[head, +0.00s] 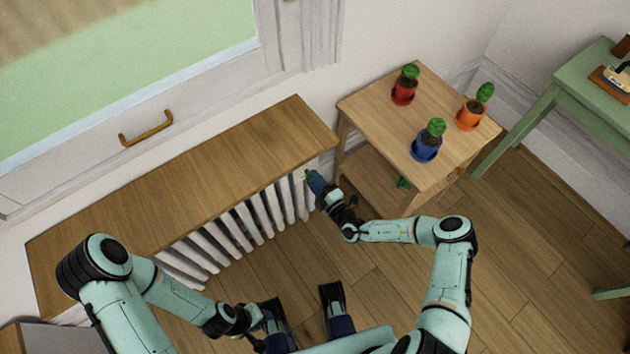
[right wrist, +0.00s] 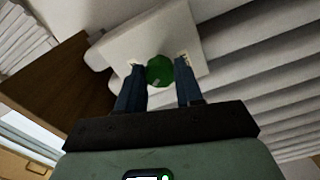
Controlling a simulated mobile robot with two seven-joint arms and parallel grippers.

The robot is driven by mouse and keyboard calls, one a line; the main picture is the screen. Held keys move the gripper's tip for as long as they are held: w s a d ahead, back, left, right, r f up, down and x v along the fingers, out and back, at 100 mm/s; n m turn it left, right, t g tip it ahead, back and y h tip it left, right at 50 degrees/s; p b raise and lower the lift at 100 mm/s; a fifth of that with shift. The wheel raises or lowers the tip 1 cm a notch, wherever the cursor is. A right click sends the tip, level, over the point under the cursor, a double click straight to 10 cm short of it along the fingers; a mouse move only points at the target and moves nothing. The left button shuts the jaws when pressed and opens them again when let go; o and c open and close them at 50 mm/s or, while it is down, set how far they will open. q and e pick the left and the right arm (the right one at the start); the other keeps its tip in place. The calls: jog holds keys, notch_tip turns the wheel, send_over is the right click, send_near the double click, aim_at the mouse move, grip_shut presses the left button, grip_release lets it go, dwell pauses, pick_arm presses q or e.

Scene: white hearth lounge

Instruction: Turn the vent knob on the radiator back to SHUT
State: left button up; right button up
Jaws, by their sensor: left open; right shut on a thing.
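The radiator (head: 240,224) has white ribs and stands under a wooden shelf. In the right wrist view, the green vent knob (right wrist: 160,71) sits on a white plate (right wrist: 195,43) at the radiator's end. My right gripper (right wrist: 160,80) has its two blue fingers on either side of the knob and is shut on it. A small light mark shows on the knob, but no lettering is readable. In the head view my right gripper (head: 311,176) is at the radiator's right end and mostly hides the knob. My left gripper (head: 305,312) is open and empty low over the floor.
A wooden side table (head: 378,115) with red (head: 404,90), blue (head: 427,145) and orange (head: 471,114) potted plants stands close to my right arm. The wooden shelf (head: 190,175) overhangs the radiator. A green table (head: 585,85) is at the far right. Open floor lies between.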

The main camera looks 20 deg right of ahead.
jog(key=m, duration=0.5)
jog(key=shift+f+m+b, duration=0.1)
jog(key=shift+m+b, duration=0.3)
dwell(0.4)
jog(key=o, duration=1)
jog(key=shift+o, duration=0.2)
jog(key=shift+s, duration=0.15)
jog(key=p+v, duration=0.1)
jog(key=v, duration=1.2)
jog(key=shift+p, duration=0.3)
jog(key=shift+s, duration=0.1)
